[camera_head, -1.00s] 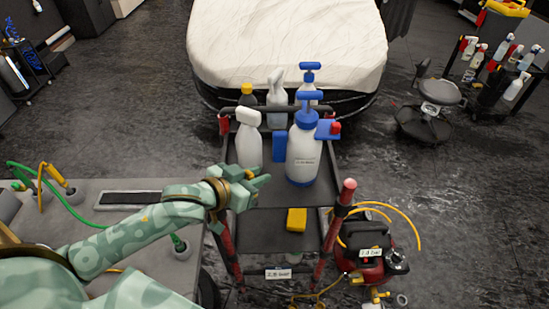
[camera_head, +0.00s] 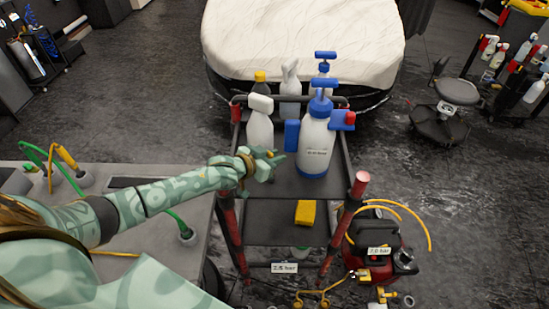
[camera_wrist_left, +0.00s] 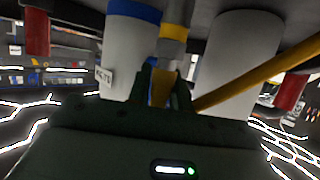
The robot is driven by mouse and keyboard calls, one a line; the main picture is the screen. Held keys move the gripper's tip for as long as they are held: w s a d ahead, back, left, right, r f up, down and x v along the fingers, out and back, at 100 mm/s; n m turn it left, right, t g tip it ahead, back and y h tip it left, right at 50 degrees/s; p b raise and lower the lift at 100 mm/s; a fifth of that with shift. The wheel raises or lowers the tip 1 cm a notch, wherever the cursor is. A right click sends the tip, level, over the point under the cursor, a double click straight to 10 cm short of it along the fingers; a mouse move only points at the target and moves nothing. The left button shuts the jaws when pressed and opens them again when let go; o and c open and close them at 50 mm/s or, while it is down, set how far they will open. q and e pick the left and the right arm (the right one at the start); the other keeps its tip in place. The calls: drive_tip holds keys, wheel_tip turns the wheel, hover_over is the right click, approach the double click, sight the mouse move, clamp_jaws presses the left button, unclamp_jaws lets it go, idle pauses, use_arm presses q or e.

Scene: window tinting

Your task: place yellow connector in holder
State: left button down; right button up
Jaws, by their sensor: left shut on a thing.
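My left gripper (camera_head: 275,163) reaches in from the left over the red-railed cart, just in front of the white bottles. It is shut on a small yellow piece (camera_wrist_left: 160,90), which looks like the yellow connector and is mostly hidden by the fingers. In the left wrist view a yellow hose (camera_wrist_left: 255,80) runs off to the upper right. On the grey bench at left, round grey cup-like holders (camera_head: 186,235) stand with green hose at them. A yellow curved hose piece (camera_head: 66,156) stands near the far one. My right gripper is not in view.
The cart holds a pump sprayer (camera_head: 314,150), a white spray bottle (camera_head: 260,130) and other bottles. A yellow sponge-like block (camera_head: 305,212) lies on its lower shelf. A red compressor (camera_head: 375,250) stands right of the cart. A covered car (camera_head: 305,35) is behind.

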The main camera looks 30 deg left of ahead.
use_arm(q)
drive_tip(key=shift+f, duration=0.15)
drive_tip(key=c, duration=1.3)
unclamp_jaws()
drive_tip(key=shift+o, duration=0.2)
